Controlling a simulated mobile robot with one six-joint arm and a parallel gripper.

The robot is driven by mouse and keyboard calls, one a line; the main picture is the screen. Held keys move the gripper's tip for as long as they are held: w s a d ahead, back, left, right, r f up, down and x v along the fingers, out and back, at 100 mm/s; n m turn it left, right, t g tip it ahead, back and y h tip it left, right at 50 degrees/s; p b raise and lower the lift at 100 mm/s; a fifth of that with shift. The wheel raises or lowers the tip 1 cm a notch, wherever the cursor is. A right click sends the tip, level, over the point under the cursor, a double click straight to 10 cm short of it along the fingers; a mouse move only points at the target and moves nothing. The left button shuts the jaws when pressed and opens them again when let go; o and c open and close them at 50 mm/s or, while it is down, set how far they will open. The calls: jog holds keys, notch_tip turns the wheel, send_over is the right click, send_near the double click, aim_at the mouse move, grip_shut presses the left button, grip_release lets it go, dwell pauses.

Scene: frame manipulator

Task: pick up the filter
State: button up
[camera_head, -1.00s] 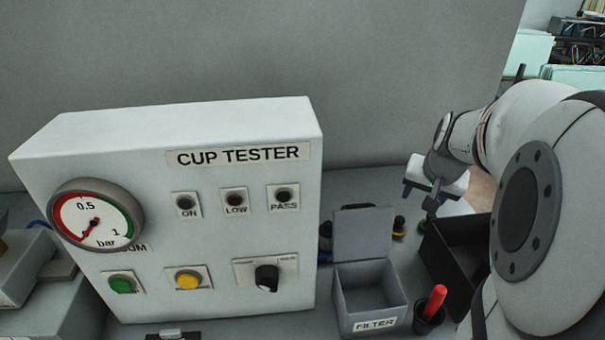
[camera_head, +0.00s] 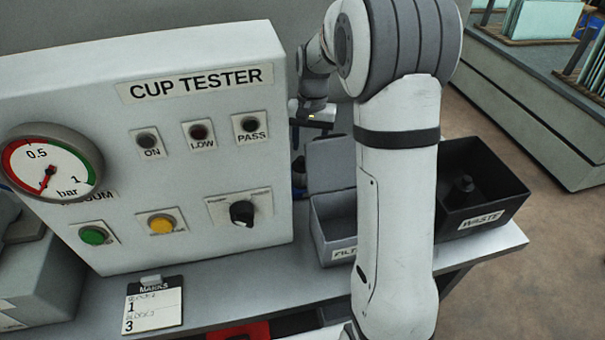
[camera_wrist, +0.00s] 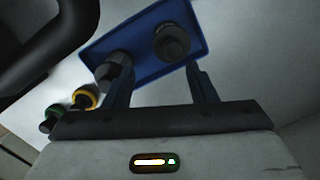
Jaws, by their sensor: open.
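The grey box labelled FILTER (camera_head: 336,250) stands right of the cup tester in the head view, its lid raised at the back. My arm hides its right side, and I cannot make out a filter inside. My gripper (camera_wrist: 158,68) is open in the wrist view, its two fingers apart with nothing held. Beyond the fingers lies a blue tray (camera_wrist: 138,30) with two dark round parts, one near the left finger (camera_wrist: 115,68) and one further right (camera_wrist: 172,42). In the head view my gripper body (camera_head: 322,115) is behind the box, by the tester's right edge.
The cup tester (camera_head: 195,175) takes up the left of the bench. A black WASTE bin (camera_head: 485,212) with a dark part inside stands at the right. A yellow-ringed part (camera_wrist: 86,97) and a green-ringed part (camera_wrist: 50,120) lie left of the fingers. A notepad (camera_head: 153,308) lies at the front.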

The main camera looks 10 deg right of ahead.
aim_at(301, 170)
jog(key=shift+w+a+f, duration=0.1)
jog(key=shift+a+f, duration=0.3)
jog(key=shift+a, duration=0.3)
jog(key=shift+a+f, duration=0.2)
jog(key=shift+f, duration=0.1)
jog(key=f, duration=0.4)
jog(key=s+f+p, duration=0.1)
jog(key=f, duration=0.2)
jog(key=shift+s+a, duration=0.1)
jog(key=shift+a, duration=0.2)
jog(key=c, duration=0.8)
